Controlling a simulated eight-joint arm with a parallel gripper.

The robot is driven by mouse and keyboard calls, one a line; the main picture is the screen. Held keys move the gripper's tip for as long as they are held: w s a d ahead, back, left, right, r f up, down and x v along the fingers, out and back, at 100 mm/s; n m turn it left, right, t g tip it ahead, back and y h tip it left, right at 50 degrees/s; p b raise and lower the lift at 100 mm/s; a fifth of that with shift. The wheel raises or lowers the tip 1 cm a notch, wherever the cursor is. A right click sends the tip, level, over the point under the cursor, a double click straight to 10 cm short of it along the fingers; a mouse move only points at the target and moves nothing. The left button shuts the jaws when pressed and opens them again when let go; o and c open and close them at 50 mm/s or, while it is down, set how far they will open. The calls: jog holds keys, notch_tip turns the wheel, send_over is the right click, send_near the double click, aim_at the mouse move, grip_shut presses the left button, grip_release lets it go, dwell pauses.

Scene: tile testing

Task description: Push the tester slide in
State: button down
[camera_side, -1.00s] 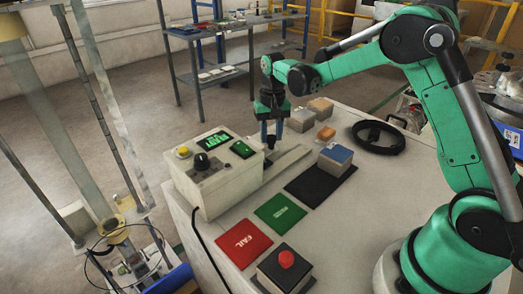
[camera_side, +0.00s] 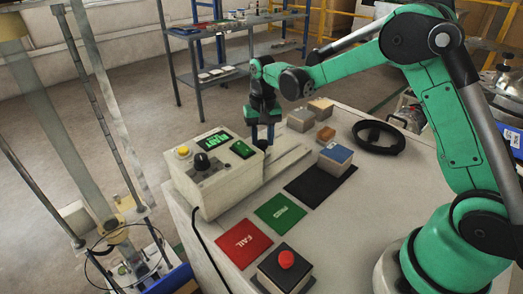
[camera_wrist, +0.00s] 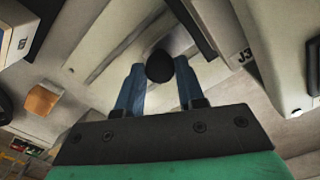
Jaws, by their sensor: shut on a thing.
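The tester (camera_side: 208,187) is a pale box with two green displays, a yellow button and a black knob on top. Its pale slide track (camera_side: 288,158) reaches out from the tester's right side. My gripper (camera_side: 262,142) points down over the track, close against the tester's back right corner. In the wrist view its blue fingers (camera_wrist: 158,80) stand either side of a round black slide knob (camera_wrist: 159,66) and are shut on it. Below the knob lies the pale slide rail (camera_wrist: 118,48). The fingertips' contact is partly hidden in the side view.
A blue-topped block (camera_side: 336,158) stands on a black mat (camera_side: 305,190). Grey, tan and orange blocks (camera_side: 325,134) sit behind it, with a black ring (camera_side: 379,138) at right. A green pad (camera_side: 280,213), red FAIL pad (camera_side: 243,245) and red button box (camera_side: 285,268) lie in front.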

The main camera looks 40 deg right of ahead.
jog(key=shift+a, duration=1.65)
jog(key=c, duration=0.6)
grip_release()
jog(key=shift+o, duration=0.2)
jog(key=shift+a+r, duration=0.1)
jog(key=shift+r, duration=2.95)
